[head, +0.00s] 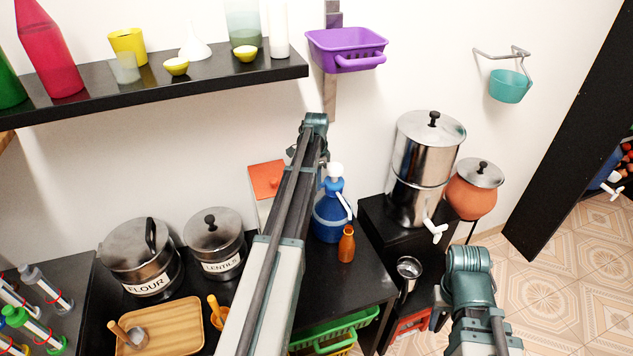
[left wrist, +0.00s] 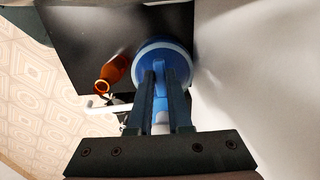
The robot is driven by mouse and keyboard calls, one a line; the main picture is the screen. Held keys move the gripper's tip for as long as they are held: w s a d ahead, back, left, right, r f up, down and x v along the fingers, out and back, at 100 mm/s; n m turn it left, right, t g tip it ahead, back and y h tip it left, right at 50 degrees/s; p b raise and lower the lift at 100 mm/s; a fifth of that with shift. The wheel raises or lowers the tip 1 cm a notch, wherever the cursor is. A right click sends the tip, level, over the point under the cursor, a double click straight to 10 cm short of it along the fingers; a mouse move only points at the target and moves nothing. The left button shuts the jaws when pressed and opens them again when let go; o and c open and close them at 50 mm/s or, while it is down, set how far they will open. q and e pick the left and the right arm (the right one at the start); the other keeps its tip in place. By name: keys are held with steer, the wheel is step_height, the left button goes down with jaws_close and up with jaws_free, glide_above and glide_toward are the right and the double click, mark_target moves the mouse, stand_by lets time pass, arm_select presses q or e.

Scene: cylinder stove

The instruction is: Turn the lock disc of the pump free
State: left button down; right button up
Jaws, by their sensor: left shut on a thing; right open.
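The pump (head: 332,186) has a white top, a blue collar and a white spout, and stands upright on a blue jug (head: 329,218). My left arm reaches in front of it in the head view and hides its left side. In the left wrist view, the two dark fingers of my left gripper (left wrist: 161,88) are shut on a blue upright part, apparently the lock disc (left wrist: 160,82). The round blue jug (left wrist: 165,46) shows beyond the fingertips. My right arm is at the lower right, away from the pump; its fingertips are not clear.
A small brown bottle (head: 347,244) stands close by the jug, also seen in the left wrist view (left wrist: 115,72). A steel water filter (head: 422,165) and a clay pot (head: 472,192) are to the right. Steel pots (head: 141,258) stand left. A black shelf (head: 190,84) hangs above.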

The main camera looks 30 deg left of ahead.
arm_select(q)
steer(key=s+d+n, duration=0.1)
steer(key=d+n, duration=0.5)
steer(key=n, duration=0.6)
steer(key=shift+d, duration=0.15)
stand_by(0.3)
steer(key=shift+s, duration=0.1)
stand_by(0.3)
steer(key=c, duration=0.8)
jaws_free()
steer(key=shift+c, duration=0.2)
